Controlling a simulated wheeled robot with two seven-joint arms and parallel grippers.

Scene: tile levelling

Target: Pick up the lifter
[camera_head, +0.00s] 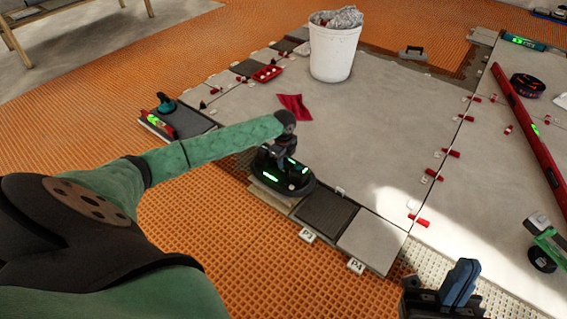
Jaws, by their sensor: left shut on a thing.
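The lifter (297,188), a dark rounded device with green lights, sits over the row of small tiles at the front left edge of the floor. My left arm reaches in from the left, and my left gripper (279,158) is on top of the lifter, shut on it. The gripper and arm hide the lifter's upper part and handle. I cannot tell whether its base touches the tile beneath. My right gripper (452,287), dark with blue parts, is at the bottom right, away from the lifter; its finger gap is unclear.
A dark tile (327,212) and a grey tile (373,241) lie right of the lifter, with labels in front. A white bucket (334,52) stands behind. A red cloth (294,107), a long red level (528,135) and a green tool (545,243) lie around.

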